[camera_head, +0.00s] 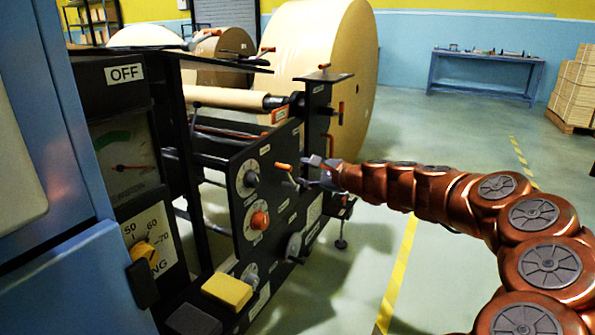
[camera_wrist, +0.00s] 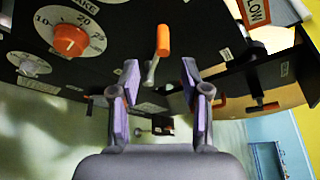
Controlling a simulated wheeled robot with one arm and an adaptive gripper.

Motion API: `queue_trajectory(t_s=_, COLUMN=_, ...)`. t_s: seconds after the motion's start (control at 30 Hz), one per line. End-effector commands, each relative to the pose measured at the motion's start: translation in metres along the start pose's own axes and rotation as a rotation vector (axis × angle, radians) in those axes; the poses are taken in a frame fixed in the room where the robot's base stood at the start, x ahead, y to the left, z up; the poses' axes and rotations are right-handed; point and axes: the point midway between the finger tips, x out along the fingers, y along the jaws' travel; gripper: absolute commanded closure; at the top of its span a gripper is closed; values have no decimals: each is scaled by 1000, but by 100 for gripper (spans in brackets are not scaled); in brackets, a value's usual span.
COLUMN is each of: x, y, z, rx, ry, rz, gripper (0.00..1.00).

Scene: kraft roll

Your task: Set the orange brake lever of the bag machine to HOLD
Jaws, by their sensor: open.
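The orange brake lever (camera_head: 283,166) sticks out from the dark side panel (camera_head: 262,165) of the bag machine. In the wrist view the lever (camera_wrist: 163,40) has an orange grip on a grey metal arm and stands upright, ahead of and between my fingers. My gripper (camera_head: 318,172) is open, close to the lever; in the wrist view my gripper (camera_wrist: 160,88) shows both purple-padded fingers apart. I cannot tell whether either finger touches the lever arm. An orange knob on a white dial (camera_wrist: 70,40), marked with numbers, is left of the lever. No HOLD label is readable.
A big kraft roll (camera_head: 320,70) stands behind the machine. A blue cabinet (camera_head: 60,200) with an OFF label and a yellow knob (camera_head: 144,252) fills the left. A yellow block (camera_head: 227,291) juts out low. Open floor lies right, with a blue bench (camera_head: 485,75) at the back.

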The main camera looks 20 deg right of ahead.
Motion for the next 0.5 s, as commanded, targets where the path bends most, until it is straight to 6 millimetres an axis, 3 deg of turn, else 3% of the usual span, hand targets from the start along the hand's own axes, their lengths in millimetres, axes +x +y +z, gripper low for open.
queue_trajectory(t_s=0.2, x=-21, y=-1, z=-1, rx=-2, ry=2, rz=-3, gripper=54)
queue_trajectory(t_s=0.5, x=-28, y=0, z=0, rx=-2, ry=1, rz=-1, gripper=54)
